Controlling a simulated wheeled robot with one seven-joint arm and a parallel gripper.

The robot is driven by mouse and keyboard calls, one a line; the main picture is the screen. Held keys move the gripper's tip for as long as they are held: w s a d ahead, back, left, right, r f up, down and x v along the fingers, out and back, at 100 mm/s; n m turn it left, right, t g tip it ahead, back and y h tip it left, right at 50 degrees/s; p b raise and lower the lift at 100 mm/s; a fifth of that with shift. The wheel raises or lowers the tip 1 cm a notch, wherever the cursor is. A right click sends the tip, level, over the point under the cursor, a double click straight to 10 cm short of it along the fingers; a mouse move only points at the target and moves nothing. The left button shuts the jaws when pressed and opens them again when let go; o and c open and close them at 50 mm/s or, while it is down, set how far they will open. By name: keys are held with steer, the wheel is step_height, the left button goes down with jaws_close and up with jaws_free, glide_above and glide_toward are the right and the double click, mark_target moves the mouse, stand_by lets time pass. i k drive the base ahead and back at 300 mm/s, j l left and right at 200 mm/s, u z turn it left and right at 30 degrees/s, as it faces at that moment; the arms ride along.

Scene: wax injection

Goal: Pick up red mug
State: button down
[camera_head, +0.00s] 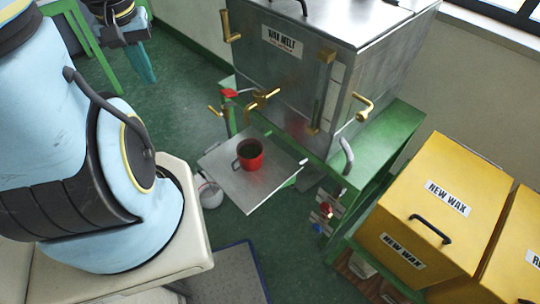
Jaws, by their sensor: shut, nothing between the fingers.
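The red mug (250,154) stands upright on a grey metal shelf (268,189) below the front of the wax melt tank. Its handle is on its left side and its inside looks dark. My gripper (148,80) is at the top left, fingers pointing down, shut and empty. It is well apart from the mug, to its left and farther up in the picture. The upper part of the gripper is partly cut off by the top edge.
The metal wax melt tank (290,85) has brass taps (262,98) and a red-handled valve (229,93) near the mug. Its green stand (375,150) is beside the shelf. Yellow "NEW WAX" boxes (440,200) stand at right. Green floor (190,75) is open left of the tank.

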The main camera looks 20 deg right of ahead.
mark_target(250, 151)
steer(key=z, duration=0.7)
steer(key=i+j+u, duration=0.1)
steer(key=j+u, duration=0.4)
steer(key=i+j+u, duration=0.15)
steer(key=j+u, duration=0.15)
steer(key=u, duration=0.2)
